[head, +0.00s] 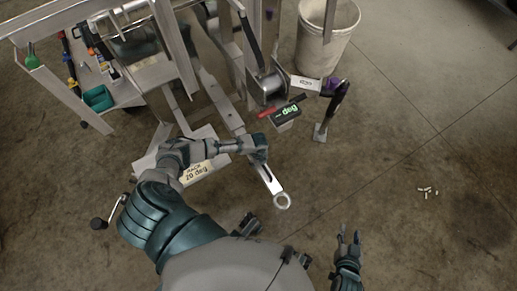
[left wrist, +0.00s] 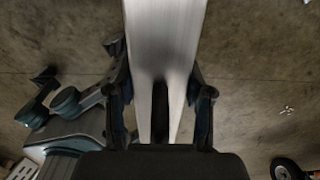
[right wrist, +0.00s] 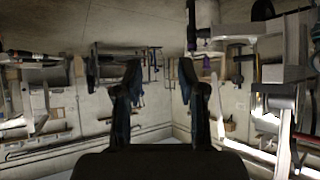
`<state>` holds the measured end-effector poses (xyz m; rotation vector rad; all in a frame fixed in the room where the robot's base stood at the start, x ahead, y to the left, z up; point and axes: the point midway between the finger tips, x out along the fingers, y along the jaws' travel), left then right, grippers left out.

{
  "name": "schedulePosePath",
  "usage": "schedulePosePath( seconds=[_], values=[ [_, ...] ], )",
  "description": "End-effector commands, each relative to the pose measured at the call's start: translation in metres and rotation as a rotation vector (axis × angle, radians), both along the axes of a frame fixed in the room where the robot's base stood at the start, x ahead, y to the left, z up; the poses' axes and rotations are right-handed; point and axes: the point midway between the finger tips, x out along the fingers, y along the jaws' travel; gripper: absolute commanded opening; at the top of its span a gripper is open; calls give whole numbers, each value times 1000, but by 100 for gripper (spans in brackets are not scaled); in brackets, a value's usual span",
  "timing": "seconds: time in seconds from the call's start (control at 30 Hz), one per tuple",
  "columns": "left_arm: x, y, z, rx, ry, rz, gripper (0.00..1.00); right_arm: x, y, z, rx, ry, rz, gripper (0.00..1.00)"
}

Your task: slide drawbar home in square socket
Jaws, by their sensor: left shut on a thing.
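The drawbar (head: 268,177) is a pale metal bar with a ring at its lower end (head: 282,201). It slants up and left toward the trailer's beam (head: 220,98). My left gripper (head: 260,152) is shut on the drawbar. In the left wrist view the bar (left wrist: 165,45) runs between the two fingers (left wrist: 160,110). The left hand hides where the bar meets the beam, so I cannot tell how deep it sits in the socket. My right gripper (head: 349,238) is empty and open at the lower right; its fingers stand apart in the right wrist view (right wrist: 158,85).
A winch (head: 268,85) and a small dark box with green lettering (head: 287,113) stand just above the left hand. A white bucket (head: 322,45) and an upright dark-handled tool (head: 333,110) are to the right. A crank handle (head: 107,215) is at left.

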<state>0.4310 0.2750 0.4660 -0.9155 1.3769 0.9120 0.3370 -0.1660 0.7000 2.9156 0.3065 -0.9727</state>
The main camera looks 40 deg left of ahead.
Motion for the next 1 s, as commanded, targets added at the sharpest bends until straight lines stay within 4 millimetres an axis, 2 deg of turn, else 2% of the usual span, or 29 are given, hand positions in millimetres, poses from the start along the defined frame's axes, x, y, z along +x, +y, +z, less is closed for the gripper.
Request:
schedulePosePath(
  seconds=[1.0],
  values=[
    [2,0,2,-2,-4,0,0,-14,-5,-15,-22,92,-4,40]
  ],
)
